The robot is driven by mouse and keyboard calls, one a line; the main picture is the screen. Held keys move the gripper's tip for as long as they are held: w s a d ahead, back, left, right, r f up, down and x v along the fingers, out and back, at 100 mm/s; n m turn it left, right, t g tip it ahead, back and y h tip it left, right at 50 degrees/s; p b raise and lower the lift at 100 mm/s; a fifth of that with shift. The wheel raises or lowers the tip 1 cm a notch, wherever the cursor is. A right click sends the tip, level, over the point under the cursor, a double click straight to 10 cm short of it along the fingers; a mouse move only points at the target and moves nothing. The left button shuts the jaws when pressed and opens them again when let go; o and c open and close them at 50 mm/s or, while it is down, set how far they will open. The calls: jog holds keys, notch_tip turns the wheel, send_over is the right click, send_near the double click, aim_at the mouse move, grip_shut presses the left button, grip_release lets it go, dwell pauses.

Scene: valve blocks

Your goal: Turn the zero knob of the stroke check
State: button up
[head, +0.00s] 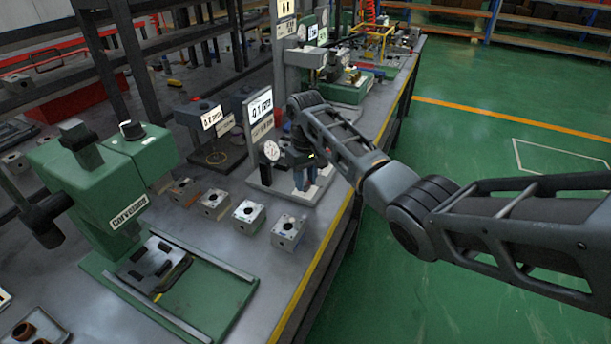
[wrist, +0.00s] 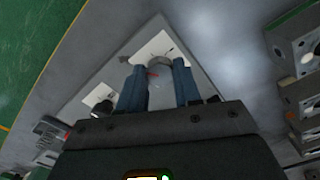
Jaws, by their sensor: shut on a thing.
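The stroke check (head: 260,106) stands near the front edge of the bench in the head view, with a lit display panel, a round white dial (head: 271,151) and a pale base plate. My gripper (head: 304,184) reaches down over that base, right of the dial. In the wrist view its two blue fingers (wrist: 160,72) point at the plate and close from both sides on a small grey round knob (wrist: 160,61), which I take as the zero knob. A white face with dark marks lies around the knob. In the head view my gripper hides the knob.
Several metal valve blocks (head: 249,214) stand in a row left of the gripper; some also show in the wrist view (wrist: 298,47). A green press (head: 104,180) is at the left. Another display stand (head: 210,120) is behind.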

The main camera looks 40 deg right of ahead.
aim_at(306, 182)
jog(key=shift+n, duration=0.5)
jog(key=o, duration=1)
jog(key=shift+o, duration=0.2)
notch_tip(306, 182, up, 8)
jog(key=shift+f, duration=0.1)
dwell(0.3)
